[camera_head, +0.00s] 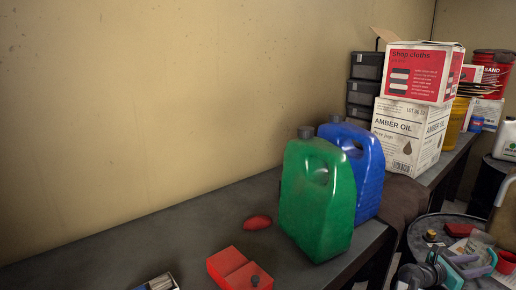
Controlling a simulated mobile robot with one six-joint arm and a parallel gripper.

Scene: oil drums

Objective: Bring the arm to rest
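A dark bench (140,237) runs along the wall. A green jug (315,200) and a blue jug (368,170) stand near its end, with a red case (237,268) in front. Stacked boxes (412,125) stand behind. A cluttered drum top (425,235) is at right. The bench's left is mostly clear.

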